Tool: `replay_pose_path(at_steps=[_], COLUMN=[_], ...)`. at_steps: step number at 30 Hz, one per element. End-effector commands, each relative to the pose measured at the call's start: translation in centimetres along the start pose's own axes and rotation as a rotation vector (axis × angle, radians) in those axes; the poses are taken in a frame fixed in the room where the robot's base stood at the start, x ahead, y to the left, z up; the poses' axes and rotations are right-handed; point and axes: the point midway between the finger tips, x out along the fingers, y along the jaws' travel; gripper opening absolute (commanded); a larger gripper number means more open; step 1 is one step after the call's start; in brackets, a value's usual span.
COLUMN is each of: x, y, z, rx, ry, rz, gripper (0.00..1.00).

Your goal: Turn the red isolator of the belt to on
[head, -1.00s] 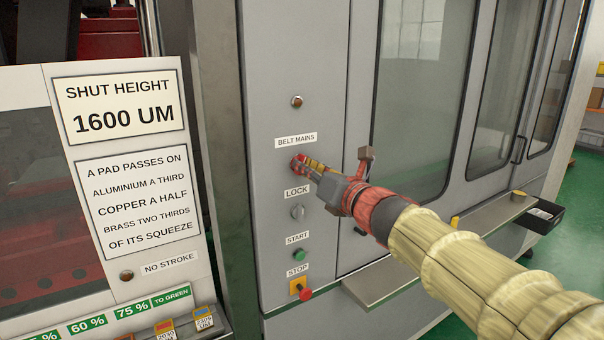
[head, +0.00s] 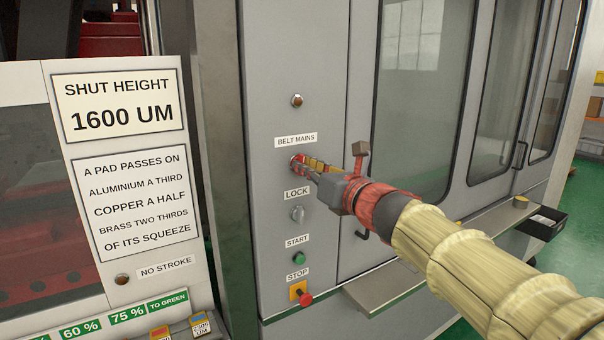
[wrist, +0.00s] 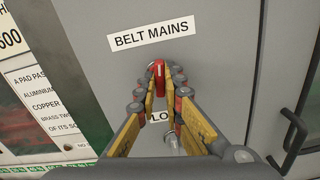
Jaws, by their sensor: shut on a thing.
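The red isolator (head: 296,163) is on the grey cabinet panel, just below the BELT MAINS label (head: 296,139). In the wrist view the red handle (wrist: 159,72) stands nearly upright between the fingertips, on a dark round base. In the wrist view my gripper (wrist: 161,75) has a finger on each side of the handle. The fingers partly hide the isolator in the head view.
Below are the LOCK key switch (head: 297,213), the green START button (head: 299,258) and the red STOP button (head: 305,298). An amber-brown lamp (head: 297,100) is above. A door handle (wrist: 294,132) stands out at right. A ledge (head: 385,290) juts out low at right.

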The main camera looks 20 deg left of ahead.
Motion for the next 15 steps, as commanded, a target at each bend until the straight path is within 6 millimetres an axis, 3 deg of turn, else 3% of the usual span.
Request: replay_pose_path(at_steps=[15], x=[0.03], y=[-0.09], z=[-0.18], rx=[-0.069], ry=[0.003], rz=[-0.001], gripper=[0.0])
